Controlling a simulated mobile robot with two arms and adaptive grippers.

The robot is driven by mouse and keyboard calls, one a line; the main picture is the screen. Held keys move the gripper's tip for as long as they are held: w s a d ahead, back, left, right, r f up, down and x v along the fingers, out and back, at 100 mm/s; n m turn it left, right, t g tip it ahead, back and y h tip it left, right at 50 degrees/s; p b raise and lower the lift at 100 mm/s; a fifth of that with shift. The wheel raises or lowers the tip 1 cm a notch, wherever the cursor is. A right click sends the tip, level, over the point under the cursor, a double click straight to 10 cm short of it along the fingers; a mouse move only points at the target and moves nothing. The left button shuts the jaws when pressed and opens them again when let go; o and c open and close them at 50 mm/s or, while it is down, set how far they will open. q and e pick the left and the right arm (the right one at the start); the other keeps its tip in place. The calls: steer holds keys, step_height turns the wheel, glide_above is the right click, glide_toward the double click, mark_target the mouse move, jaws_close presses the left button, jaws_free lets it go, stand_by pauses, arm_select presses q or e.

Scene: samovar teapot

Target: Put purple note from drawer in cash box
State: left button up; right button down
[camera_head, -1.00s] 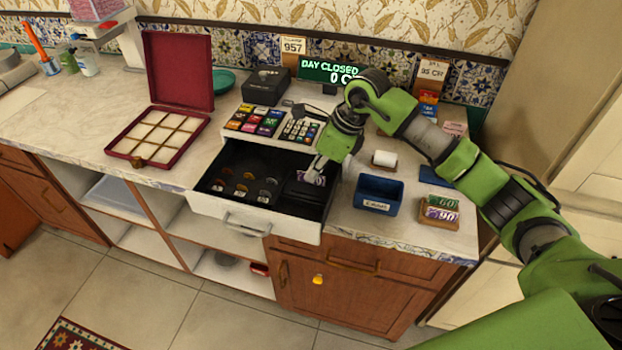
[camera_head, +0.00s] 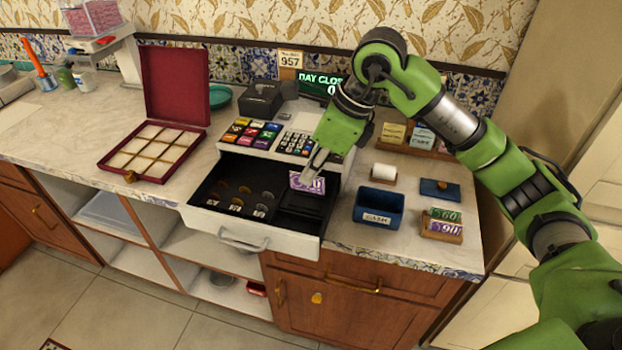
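The purple note (camera_head: 307,183) is at the fingertips of my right gripper (camera_head: 314,168), which looks shut on its upper edge. The note hangs over the right part of the open cash drawer (camera_head: 225,168), its printed face toward me. The blue cash box (camera_head: 379,219), labelled CASH, stands open-topped on the counter to the right of the drawer. Its inside looks dark and I cannot see any content. My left gripper is not in view.
The drawer holds several coins on its left. A blue lid (camera_head: 440,187) lies right of the box, behind a wooden holder (camera_head: 441,233) with green and purple notes. A paper roll (camera_head: 383,173) stands behind the box. The open red case (camera_head: 155,150) is left.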

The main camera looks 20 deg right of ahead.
steer(key=s+a+r+p, duration=0.2)
steer(key=s+r, duration=0.5)
steer(key=r, duration=0.1)
steer(key=shift+a, duration=0.2)
stand_by(0.4)
